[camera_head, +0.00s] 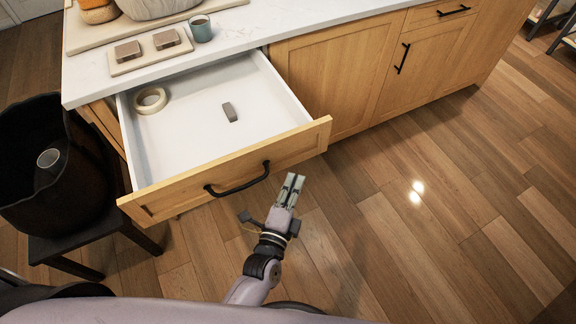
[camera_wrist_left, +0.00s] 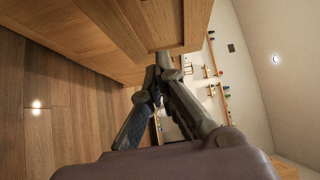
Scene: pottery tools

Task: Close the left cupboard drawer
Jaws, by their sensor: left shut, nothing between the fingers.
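The left cupboard drawer (camera_head: 232,170) is pulled well out of the wooden cupboard. Its white inside holds a roll of tape (camera_head: 150,100) and a small grey block (camera_head: 230,112). A black handle (camera_head: 238,181) is on its front. My left gripper (camera_head: 293,178) is shut and empty, just in front of the drawer front, right of the handle. In the left wrist view the shut fingertips (camera_wrist_left: 163,58) are close to a wooden panel (camera_wrist_left: 150,25); I cannot tell whether they touch. My right gripper is not in view.
A black bin (camera_head: 40,150) with a cup inside stands on a dark stool left of the drawer. Wooden floor (camera_head: 430,190) at the right is clear.

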